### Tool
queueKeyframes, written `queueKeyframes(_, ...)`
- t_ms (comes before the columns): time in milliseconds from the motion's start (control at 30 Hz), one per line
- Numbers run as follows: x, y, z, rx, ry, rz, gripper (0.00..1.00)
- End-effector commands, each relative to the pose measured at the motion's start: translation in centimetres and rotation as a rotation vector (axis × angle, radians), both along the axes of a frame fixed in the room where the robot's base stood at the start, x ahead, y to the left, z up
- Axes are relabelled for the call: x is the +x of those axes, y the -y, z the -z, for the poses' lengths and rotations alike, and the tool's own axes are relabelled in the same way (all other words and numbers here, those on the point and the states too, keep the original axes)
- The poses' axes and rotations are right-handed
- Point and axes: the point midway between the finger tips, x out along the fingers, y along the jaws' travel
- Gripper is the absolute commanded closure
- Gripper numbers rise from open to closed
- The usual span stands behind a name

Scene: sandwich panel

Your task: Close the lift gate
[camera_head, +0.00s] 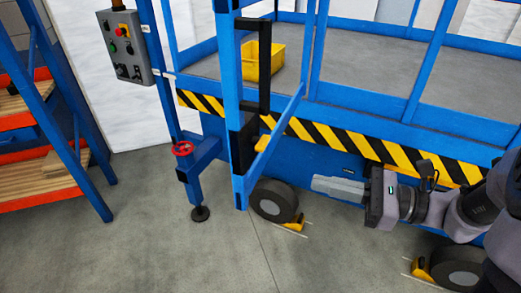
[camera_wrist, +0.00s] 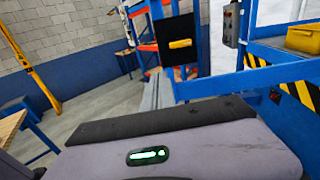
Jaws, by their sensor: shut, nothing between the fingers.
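The lift gate (camera_head: 238,105) is a blue frame with black parts along it. It appears swung out from the blue lift's side, seen nearly edge-on in the head view. In the wrist view the gate (camera_wrist: 187,88) shows ahead, with a black plate (camera_wrist: 179,25) carrying a yellow handle (camera_wrist: 180,43). My gripper (camera_head: 316,184) is shut and empty, right of the gate's lower part and in front of the lift's striped side. It appears apart from the gate.
A yellow bin (camera_head: 263,63) stands on the lift platform. A control box (camera_head: 125,46) hangs at the upper left. A shelf rack (camera_head: 42,120) is at far left. The floor (camera_head: 150,245) in front is clear.

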Motion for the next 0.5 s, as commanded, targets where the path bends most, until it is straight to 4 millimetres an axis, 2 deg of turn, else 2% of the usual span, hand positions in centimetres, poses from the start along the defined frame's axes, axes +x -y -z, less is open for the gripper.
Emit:
queueKeyframes(67,0.6,0.4,0.0,0.032,-0.005,0.024,1.0)
queueKeyframes(167,1.1,-0.9,0.0,0.032,-0.003,0.021,1.0)
queueKeyframes(500,4.0,-7.9,0.1,0.029,-0.005,0.015,1.0)
